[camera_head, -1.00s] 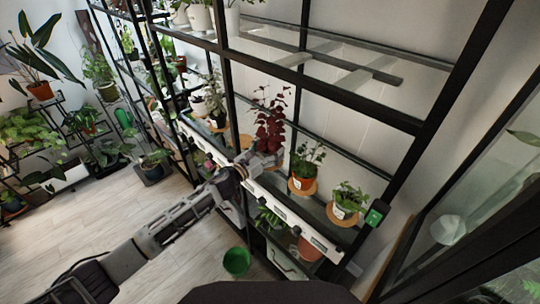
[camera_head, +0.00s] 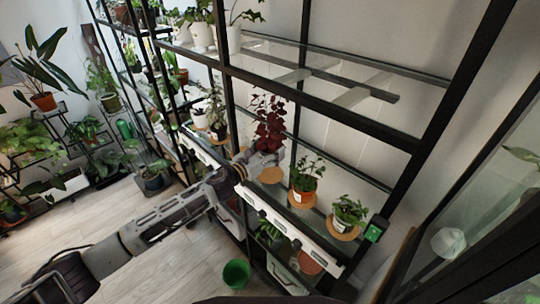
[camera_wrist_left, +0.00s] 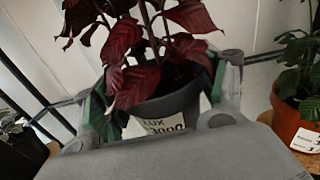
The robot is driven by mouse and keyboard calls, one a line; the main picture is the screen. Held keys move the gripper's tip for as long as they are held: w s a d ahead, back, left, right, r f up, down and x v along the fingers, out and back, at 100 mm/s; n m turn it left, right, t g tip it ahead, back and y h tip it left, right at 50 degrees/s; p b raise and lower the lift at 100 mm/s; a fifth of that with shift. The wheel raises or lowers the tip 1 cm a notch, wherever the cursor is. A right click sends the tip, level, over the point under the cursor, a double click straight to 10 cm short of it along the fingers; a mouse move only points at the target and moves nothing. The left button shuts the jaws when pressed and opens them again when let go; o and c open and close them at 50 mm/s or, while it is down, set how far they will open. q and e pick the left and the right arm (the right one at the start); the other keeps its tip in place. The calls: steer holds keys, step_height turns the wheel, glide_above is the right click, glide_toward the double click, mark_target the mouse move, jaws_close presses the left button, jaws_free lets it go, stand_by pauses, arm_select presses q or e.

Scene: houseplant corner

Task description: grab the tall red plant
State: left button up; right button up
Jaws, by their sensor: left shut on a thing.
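The tall red plant (camera_head: 270,122) has dark red leaves and stands in a grey pot with a white label. It also shows in the left wrist view (camera_wrist_left: 135,50), with its pot (camera_wrist_left: 175,108) between the fingers. My left gripper (camera_head: 262,160) is shut on that pot, one finger on each side. The pot is upright and raised above a round cork mat (camera_head: 271,176), which shows bare on the shelf. Leaves hide part of the pot's rim. My right gripper is not in view.
A glass shelf (camera_head: 325,75) lies above, and black frame posts flank the bay. A green bucket (camera_head: 236,273) is on the floor.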

mark_target(270, 149)
arm_select(q)
steer(key=shift+r, duration=1.85)
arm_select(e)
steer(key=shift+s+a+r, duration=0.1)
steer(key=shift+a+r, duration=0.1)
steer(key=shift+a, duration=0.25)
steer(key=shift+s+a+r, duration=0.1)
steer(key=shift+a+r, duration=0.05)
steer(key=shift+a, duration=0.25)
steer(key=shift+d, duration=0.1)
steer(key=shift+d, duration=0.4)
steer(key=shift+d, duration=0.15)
